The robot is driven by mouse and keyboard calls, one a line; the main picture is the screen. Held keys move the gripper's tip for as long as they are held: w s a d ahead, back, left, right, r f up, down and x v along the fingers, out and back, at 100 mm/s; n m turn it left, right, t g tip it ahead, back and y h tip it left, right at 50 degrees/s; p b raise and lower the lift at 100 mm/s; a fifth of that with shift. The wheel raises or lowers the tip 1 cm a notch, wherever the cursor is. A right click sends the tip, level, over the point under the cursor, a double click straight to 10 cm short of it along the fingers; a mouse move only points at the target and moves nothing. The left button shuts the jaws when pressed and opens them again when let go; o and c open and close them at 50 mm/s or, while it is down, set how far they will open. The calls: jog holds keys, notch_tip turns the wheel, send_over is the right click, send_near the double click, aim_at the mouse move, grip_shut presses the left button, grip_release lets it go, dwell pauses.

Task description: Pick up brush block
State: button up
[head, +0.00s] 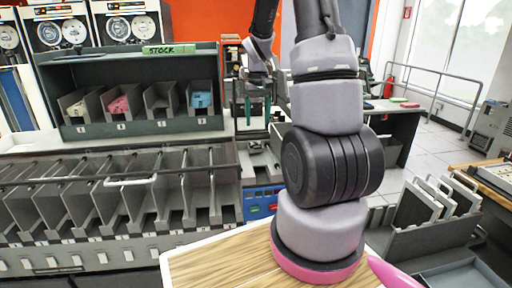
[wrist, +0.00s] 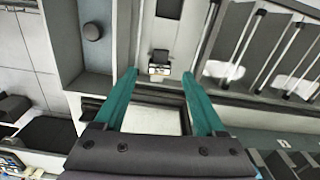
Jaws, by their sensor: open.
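My gripper (head: 257,108) hangs fingers down in the head view, right of the stock shelf. Its two teal fingers stand apart with nothing held between them, as the wrist view (wrist: 159,76) also shows. In the wrist view a small dark block with a pale lower edge, seemingly the brush block (wrist: 160,58), lies on a grey surface. It appears just beyond the fingertips, roughly centred between them, and apart from them. How far below the fingers it lies I cannot tell.
The green stock shelf (head: 134,50) holds bins with coloured cards. A long rack of grey slots (head: 120,190) runs along the left, its dividers close to the right finger in the wrist view. Grey trays (head: 430,235) stand at the right. Open floor (head: 425,150) shows behind.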

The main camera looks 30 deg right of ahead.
aim_at(257, 147)
notch_tip(257, 147, down, 10)
jog(key=shift+a+f, duration=0.1)
jog(key=shift+f, duration=0.15)
jog(key=shift+c, duration=0.3)
grip_shut()
jog(key=shift+r, duration=0.1)
